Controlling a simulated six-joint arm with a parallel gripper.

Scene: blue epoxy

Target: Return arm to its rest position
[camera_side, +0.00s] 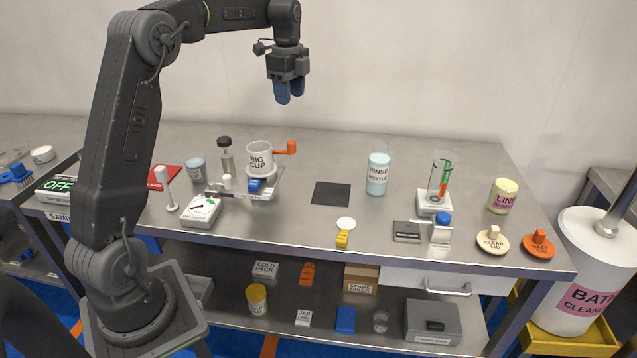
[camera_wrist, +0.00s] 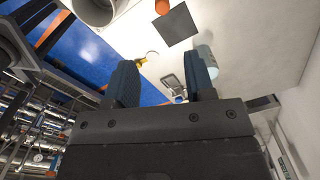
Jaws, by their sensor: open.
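My gripper (camera_side: 289,92) is raised high above the back of the steel bench (camera_side: 290,220) in the side view, pointing down. It is well clear of everything on the bench. In the wrist view its two blue fingers (camera_wrist: 162,82) stand apart with nothing between them. My arm rises from the left and bends over at the top.
Below my gripper stand the rig cup (camera_side: 259,160) with its orange handle, a black square mat (camera_side: 331,193) and the rinse bottle (camera_side: 377,175). A tall clear vessel (camera_side: 440,178) stands further right. The wall is behind. The air around my gripper is free.

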